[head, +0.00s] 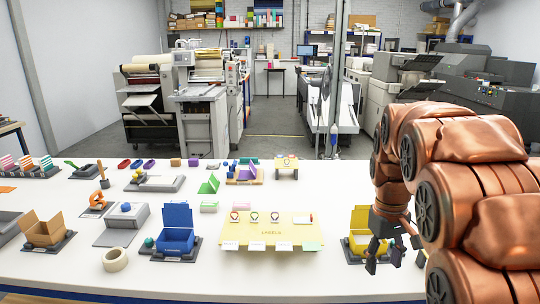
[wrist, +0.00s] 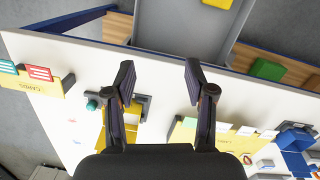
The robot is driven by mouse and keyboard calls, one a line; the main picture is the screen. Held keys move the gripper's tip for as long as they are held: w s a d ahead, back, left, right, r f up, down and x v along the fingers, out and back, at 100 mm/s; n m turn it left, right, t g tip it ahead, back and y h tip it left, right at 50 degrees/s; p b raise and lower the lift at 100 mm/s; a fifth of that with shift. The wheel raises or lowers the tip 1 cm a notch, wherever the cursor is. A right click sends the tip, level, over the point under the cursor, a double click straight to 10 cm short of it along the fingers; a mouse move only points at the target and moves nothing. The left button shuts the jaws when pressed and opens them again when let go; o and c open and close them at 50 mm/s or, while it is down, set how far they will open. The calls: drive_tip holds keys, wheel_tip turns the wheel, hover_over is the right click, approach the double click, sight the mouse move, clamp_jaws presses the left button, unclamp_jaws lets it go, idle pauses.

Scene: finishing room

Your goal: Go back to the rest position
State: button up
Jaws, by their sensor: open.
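My gripper (head: 384,262) hangs at the right side of the table in the head view, in front of a yellow box (head: 360,243). In the wrist view my gripper (wrist: 160,85) is open, its two fingers apart with nothing between them. The yellow box also shows in the wrist view (wrist: 118,135), partly hidden behind the left finger. My gripper looks to be above the table, apart from the box.
A yellow labels board (head: 268,233) lies left of my gripper. A blue box (head: 176,240), an open cardboard box (head: 44,234) and a tape roll (head: 115,260) stand further left. The white table (head: 330,285) is clear along its front edge.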

drive_tip(key=s+a+f, duration=0.2)
drive_tip(key=s+a, duration=0.1)
drive_tip(key=s, duration=0.5)
drive_tip(key=s+a+f+m, duration=0.1)
drive_tip(key=s+a+f, duration=0.1)
drive_tip(key=s, duration=0.7)
drive_tip(key=s+a+f+m, duration=0.1)
drive_tip(key=s+a+f, duration=0.1)
drive_tip(key=s+a, duration=0.3)
drive_tip(key=s, duration=0.3)
drive_tip(key=shift+s+f+g, duration=0.25)
drive_tip(key=shift+f+g, duration=0.05)
drive_tip(key=shift+f, duration=0.05)
